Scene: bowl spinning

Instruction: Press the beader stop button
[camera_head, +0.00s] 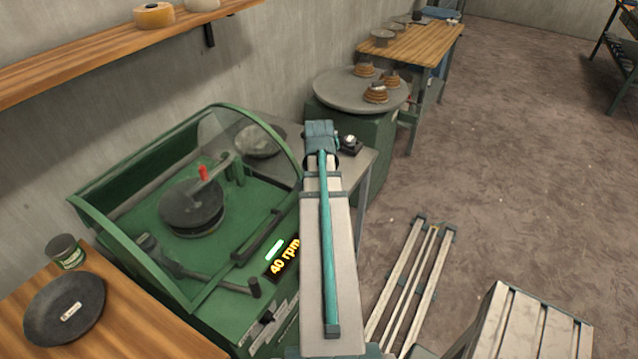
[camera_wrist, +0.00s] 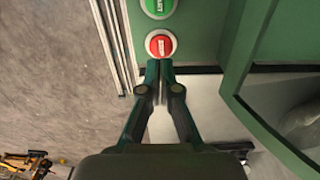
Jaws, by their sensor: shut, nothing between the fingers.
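In the wrist view, a round red button (camera_wrist: 160,43) with a pale rim sits on a green panel (camera_wrist: 200,25). Small lettering on its face is too blurred to read. My gripper (camera_wrist: 161,65) is shut and empty. Its fingertips are at the lower edge of the red button; I cannot tell whether they touch it. In the head view my arm hides the fingers and both buttons. A green machine (camera_head: 112,203) with a clear hood stands left of my arm, its display (camera_head: 284,258) reading 40 rpm.
A black disc tool with a red knob (camera_head: 203,172) is under the hood. A round grey table (camera_head: 335,92) with stacked brown pieces stands beyond. A wooden bench (camera_head: 130,335) with a dark bowl (camera_head: 63,308) is at lower left. Floor at right holds metal rails (camera_head: 412,280).

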